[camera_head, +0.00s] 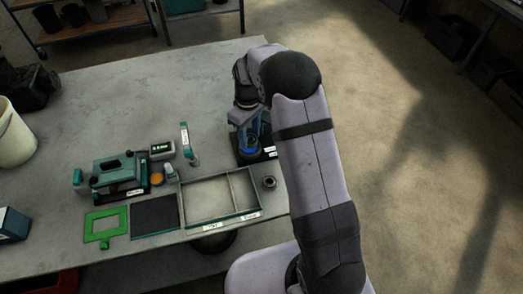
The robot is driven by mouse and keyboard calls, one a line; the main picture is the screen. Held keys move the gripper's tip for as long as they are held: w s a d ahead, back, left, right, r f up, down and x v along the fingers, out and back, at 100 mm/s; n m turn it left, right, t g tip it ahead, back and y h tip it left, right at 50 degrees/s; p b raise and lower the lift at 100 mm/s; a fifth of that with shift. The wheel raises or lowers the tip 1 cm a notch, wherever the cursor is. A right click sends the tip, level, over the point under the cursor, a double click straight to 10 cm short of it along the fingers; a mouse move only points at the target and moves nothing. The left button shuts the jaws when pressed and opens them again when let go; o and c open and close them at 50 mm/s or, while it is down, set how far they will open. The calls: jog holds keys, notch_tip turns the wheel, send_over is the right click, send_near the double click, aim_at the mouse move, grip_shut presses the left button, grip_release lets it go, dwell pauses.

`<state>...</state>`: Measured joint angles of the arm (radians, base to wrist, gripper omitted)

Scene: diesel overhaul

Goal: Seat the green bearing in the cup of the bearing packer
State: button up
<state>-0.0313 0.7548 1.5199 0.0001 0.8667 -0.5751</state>
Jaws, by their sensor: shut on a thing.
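My gripper (243,117) points down at the right part of the workbench, directly over a blue device (250,149) on a dark base, which looks like the bearing packer. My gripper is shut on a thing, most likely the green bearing. The bearing itself is too small and too hidden by the gripper to make out, and I see no green bearing lying elsewhere on the bench. The packer's cup is partly covered by my gripper and arm. I cannot tell whether the held thing touches the cup.
A divided tray (183,207) and a small metal ring (269,183) lie in front of the packer. A teal-grey machine (117,172), a green frame (105,226) and a dark mat (155,215) are to the left. The back of the bench (150,95) is clear.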

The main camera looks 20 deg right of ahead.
aim_at(249, 136)
jog(key=shift+w+r+m, duration=0.2)
jog(key=shift+r+m, duration=0.2)
jog(key=shift+r, duration=0.25)
jog(key=shift+w+r+m, duration=0.2)
jog(key=shift+r+m, duration=0.2)
jog(key=shift+r, duration=0.3)
jog(key=shift+w+r+m, duration=0.2)
jog(key=shift+r+m, duration=0.2)
jog(key=shift+r, duration=0.25)
jog(key=shift+f, duration=0.2)
notch_tip(249, 136, down, 4)
jog(key=b, duration=0.4)
jog(key=shift+f, duration=0.1)
jog(key=shift+f+b, duration=0.4)
jog(key=shift+f, duration=0.55)
jog(key=shift+f, duration=0.55)
jog(key=o, duration=1.4)
jog(key=shift+c, duration=0.2)
